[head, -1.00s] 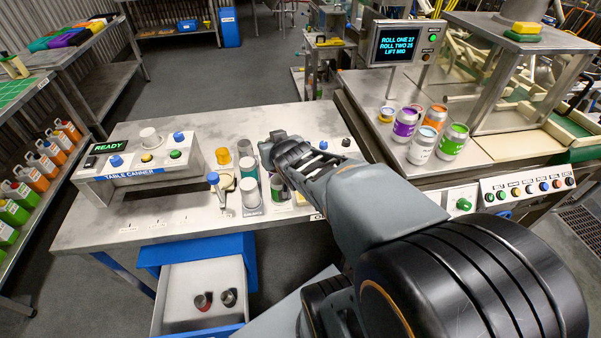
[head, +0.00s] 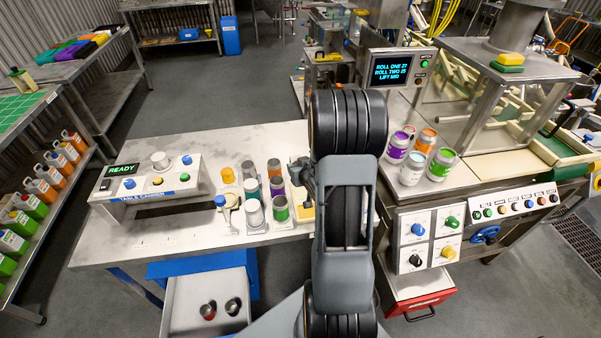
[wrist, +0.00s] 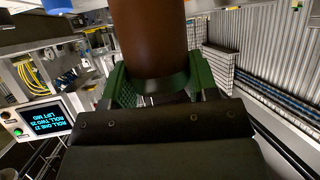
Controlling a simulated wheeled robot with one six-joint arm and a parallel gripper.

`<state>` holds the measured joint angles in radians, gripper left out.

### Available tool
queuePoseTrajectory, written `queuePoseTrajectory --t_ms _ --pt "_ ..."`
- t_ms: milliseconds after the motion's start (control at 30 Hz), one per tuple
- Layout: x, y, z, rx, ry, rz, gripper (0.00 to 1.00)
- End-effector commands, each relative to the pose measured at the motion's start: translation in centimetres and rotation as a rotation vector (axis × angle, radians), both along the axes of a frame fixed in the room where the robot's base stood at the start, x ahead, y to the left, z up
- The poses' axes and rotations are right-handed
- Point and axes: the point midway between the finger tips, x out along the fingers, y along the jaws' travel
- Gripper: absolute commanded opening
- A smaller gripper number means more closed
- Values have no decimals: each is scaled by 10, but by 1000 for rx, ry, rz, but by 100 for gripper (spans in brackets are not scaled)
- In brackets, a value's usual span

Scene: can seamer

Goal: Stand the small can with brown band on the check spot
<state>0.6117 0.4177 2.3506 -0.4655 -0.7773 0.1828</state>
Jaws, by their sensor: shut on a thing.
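In the wrist view, my gripper (wrist: 157,82) is shut on a can with a broad brown side (wrist: 150,35). The can fills the top middle of that view, between the green finger pads, and its upper part is cut off. In the head view my arm stands in front, and I cannot make out the held can there. I cannot tell which mark on the table is the check spot.
Several cans stand in rows on the steel table (head: 110,246), including a green-banded one (head: 279,209). The table canner (head: 150,180) is at its left. An open drawer (head: 180,305) holds two small items. More cans stand by the display (head: 391,69) at right.

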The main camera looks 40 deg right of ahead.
Motion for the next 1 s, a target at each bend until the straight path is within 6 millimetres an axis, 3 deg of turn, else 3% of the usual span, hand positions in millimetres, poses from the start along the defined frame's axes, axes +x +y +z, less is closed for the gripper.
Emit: queuePoseTrajectory --t_ms 367,633,1000 --pt "7 -15 -21 1 1 0 32" --pt "7 -15 -46 1 2 2 32" --pt "8 -15 -51 0 -1 2 32"
